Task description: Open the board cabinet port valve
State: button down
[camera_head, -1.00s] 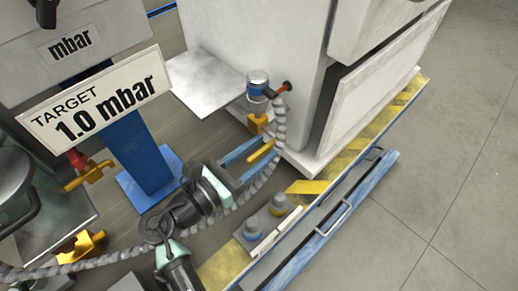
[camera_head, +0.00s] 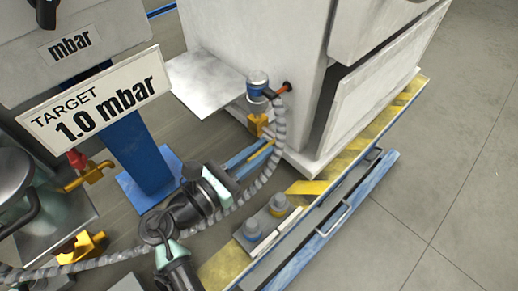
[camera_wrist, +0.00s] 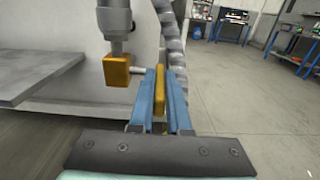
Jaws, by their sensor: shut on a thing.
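The port valve on the white cabinet has a yellow body (camera_head: 257,125), which also shows in the wrist view (camera_wrist: 117,70). It hangs under a grey fitting with a blue band (camera_head: 258,85). A flat yellow valve handle (camera_wrist: 160,92) stands beside the body on a short shaft. My gripper (camera_head: 262,147), with blue fingers, is shut on this handle; its fingers (camera_wrist: 167,80) lie along both sides of it. In the head view, the handle is mostly hidden by the fingers.
A metal shelf (camera_head: 205,85) juts out left. The yellow-striped base edge (camera_head: 355,150) and a blue rail (camera_head: 340,215) lie right. Open floor (camera_head: 450,190) is beyond.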

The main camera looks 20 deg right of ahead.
jog(key=shift+f, duration=0.2)
dwell(0.6)
notch_tip(320, 180, down, 2)
jog(key=t+h+b, duration=0.1)
jog(key=h+b, duration=0.2)
jog(key=b, duration=0.2)
jog(key=shift+f, duration=0.2)
jog(key=h+b, duration=0.1)
jog(key=b, duration=0.2)
jog(key=f+t+h+b, duration=0.1)
jog(key=h+b, duration=0.1)
jog(key=b, duration=0.1)
jog(key=shift+d+h, duration=0.2)
jog(key=shift+h, duration=0.1)
jog(key=shift+t, duration=0.3)
jog(key=c, duration=0.9)
grip_release()
jog(key=shift+w, duration=0.1)
jog(key=shift+r, duration=0.15)
